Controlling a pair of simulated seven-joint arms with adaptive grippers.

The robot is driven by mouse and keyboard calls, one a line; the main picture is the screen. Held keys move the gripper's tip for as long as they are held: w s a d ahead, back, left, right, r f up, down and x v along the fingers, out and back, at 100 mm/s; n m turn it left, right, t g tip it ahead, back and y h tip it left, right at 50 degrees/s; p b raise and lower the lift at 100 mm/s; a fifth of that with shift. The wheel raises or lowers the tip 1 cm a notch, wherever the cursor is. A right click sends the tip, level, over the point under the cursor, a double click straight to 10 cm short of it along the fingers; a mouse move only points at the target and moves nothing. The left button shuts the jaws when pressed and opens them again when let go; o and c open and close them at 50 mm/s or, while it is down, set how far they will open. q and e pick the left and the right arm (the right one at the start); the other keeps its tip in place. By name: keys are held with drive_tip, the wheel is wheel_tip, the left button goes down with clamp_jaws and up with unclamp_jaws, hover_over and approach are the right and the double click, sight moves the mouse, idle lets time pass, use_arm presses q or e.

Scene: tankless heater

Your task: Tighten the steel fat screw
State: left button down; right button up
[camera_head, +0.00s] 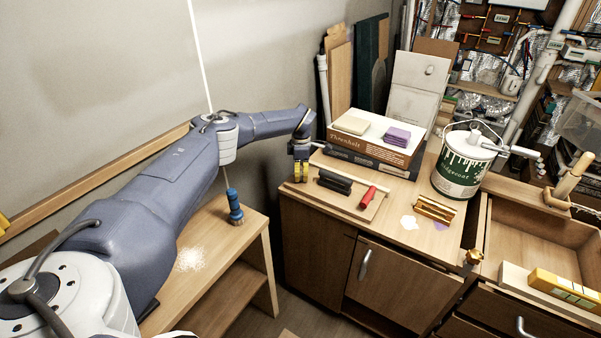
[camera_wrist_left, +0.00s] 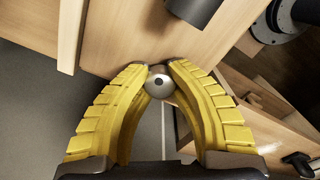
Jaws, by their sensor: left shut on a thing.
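In the head view my left gripper (camera_head: 301,172) points down at the left back of the cabinet; the screw is hidden there. My right gripper is not in view.
A board with a black block (camera_head: 335,181) and a red-handled tool (camera_head: 368,196) lies beside the left gripper. A blue brush (camera_head: 234,206) stands on the lower wooden bench.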

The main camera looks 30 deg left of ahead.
use_arm(q)
drive_tip(key=shift+f+m, duration=0.1)
drive_tip(key=shift+m, duration=0.3)
drive_tip(key=m, duration=0.3)
drive_tip(key=shift+m, duration=0.4)
drive_tip(key=m, duration=0.4)
drive_tip(key=shift+s+f, duration=0.1)
idle(0.3)
drive_tip(key=c, duration=1.5)
unclamp_jaws()
